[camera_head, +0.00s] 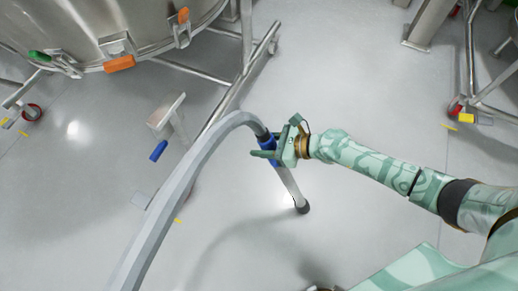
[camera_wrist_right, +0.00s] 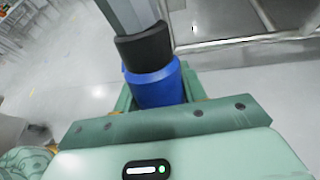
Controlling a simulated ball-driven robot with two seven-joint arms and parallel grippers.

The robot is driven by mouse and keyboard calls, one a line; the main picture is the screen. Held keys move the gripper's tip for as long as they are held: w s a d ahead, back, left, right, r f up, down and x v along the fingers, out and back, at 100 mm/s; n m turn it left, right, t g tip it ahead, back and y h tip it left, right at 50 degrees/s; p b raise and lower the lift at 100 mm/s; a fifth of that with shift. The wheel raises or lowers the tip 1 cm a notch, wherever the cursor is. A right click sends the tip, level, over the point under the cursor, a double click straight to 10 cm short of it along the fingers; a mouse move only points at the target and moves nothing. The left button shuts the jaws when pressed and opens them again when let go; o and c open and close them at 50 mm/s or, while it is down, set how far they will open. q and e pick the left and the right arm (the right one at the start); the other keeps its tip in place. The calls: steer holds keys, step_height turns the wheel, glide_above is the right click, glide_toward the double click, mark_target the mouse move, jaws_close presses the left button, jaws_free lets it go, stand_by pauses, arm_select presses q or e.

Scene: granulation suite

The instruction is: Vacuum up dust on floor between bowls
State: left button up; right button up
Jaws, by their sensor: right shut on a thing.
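My right gripper (camera_head: 272,152) is shut on the blue grip of the vacuum wand (camera_head: 292,187). The wand is a metal tube slanting down to a dark round end at the floor. A thick grey hose (camera_head: 185,177) curves from its top to the bottom left. In the right wrist view the blue grip (camera_wrist_right: 157,86) with a black collar sits between my fingers. A large steel bowl (camera_head: 70,30) on a wheeled frame stands at the upper left. I cannot make out dust on the floor. My left gripper is not in view.
Steel frame legs with casters (camera_head: 33,112) stand at the left and another wheeled frame (camera_head: 470,75) at the upper right. A bracket with a blue handle (camera_head: 159,150) sticks out left of the hose. The grey floor (camera_head: 350,80) between them is clear.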

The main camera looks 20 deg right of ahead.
steer(key=shift+w+d+r, duration=0.1)
steer(key=shift+w+d, duration=0.05)
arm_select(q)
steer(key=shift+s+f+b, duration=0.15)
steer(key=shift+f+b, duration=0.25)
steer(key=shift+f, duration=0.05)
arm_select(e)
steer(key=s+d, duration=0.6)
steer(key=s, duration=0.1)
steer(key=shift+s+d, duration=0.25)
steer(key=shift+s, duration=0.1)
stand_by(0.7)
